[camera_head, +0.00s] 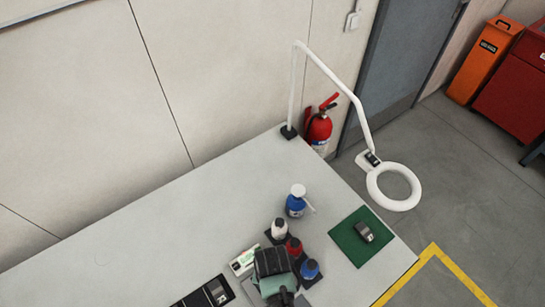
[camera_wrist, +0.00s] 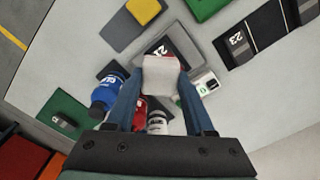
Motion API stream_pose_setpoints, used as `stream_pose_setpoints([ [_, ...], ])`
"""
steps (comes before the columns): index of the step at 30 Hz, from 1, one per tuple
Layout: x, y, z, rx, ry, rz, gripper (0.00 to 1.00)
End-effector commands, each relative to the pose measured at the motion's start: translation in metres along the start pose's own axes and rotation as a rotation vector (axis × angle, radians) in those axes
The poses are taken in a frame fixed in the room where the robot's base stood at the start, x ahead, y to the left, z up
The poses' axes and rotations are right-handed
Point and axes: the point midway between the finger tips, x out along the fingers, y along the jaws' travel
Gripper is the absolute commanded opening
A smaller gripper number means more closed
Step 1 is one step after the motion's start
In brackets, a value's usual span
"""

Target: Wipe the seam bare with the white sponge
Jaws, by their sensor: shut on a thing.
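My gripper (camera_wrist: 158,85) is shut on the white sponge (camera_wrist: 160,74), held between its two blue fingers. In the wrist view the sponge is in front of a dark grey plate (camera_wrist: 184,42) marked 21 and hides part of it. I cannot tell whether the sponge touches the plate. No seam can be made out; it may be behind the sponge. In the head view my gripper (camera_head: 274,274) is over the front of the table, and its body hides the sponge and most of what is below.
A blue spray bottle (camera_head: 295,207) stands behind. A green mat (camera_head: 346,245) bears a small dark block. A ring lamp (camera_head: 376,195) overhangs the right edge. The table's back left is clear.

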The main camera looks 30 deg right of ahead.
Motion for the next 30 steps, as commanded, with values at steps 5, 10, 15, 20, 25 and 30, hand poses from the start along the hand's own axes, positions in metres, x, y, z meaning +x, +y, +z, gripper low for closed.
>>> stream_pose_setpoints([
  [5,0.001,0.0,0.0,0.0,0.0,0.0,0.09],
  [10,0.001,0.0,0.0,0.001,0.0,0.0,0.09],
  [15,0.003,0.0,-0.001,0.0,0.0,0.0,0.09],
  [20,0.005,-0.001,-0.003,-0.002,0.001,0.0,0.09],
  [25,0.008,0.0,-0.002,-0.001,0.0,0.0,0.09],
  [30,0.023,0.001,0.001,0.0,0.0,0.001,0.09],
])
